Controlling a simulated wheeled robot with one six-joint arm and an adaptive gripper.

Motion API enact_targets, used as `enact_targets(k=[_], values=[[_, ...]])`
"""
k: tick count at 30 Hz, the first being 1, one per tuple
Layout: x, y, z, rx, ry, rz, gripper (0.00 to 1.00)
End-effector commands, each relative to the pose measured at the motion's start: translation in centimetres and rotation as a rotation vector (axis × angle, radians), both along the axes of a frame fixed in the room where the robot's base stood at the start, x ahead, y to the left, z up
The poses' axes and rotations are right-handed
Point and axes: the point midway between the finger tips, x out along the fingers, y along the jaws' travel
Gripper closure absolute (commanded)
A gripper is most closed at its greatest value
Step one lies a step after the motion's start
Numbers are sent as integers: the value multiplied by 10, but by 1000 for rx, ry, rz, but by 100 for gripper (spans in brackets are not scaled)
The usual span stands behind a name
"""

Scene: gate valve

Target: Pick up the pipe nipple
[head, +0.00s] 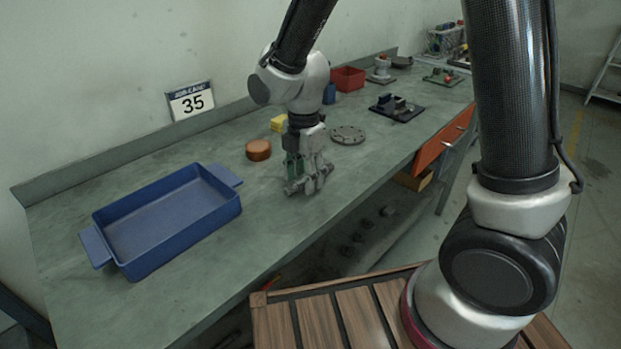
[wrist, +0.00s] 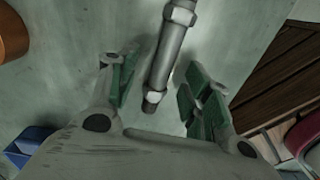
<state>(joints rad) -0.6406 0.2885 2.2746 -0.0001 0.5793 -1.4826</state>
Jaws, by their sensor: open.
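The pipe nipple (wrist: 167,55) is a grey metal rod with a hex-shaped collar near the top of the wrist view. It lies on the green-grey workbench (wrist: 90,25). My gripper (wrist: 155,92) is open, with green-padded fingers on either side of the nipple's lower part. I see no clear contact between pads and nipple. In the head view my gripper (head: 308,180) points down close to the bench top, and a grey metal piece (head: 294,188) shows at its fingertips. The fingers hide much of that piece there.
A blue tray (head: 122,262) stands to the left on the bench. An orange-brown round container (head: 258,150), a yellow block (head: 279,123) and a grey flange disc (head: 348,134) are near the gripper. A dark fixture (head: 397,107) and red bin (head: 348,79) stand farther back.

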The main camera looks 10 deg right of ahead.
Motion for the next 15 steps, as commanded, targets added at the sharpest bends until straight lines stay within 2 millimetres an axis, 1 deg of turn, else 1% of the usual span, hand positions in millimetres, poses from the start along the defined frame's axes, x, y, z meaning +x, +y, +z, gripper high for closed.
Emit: enact_targets(k=[3, 8, 11, 15], values=[[0, 0, -6, 1, -1, 0, 51], [0, 0, -5, 1, -1, -1, 51], [0, 0, -5, 1, -1, -1, 67], [0, 0, -5, 1, -1, -1, 93]])
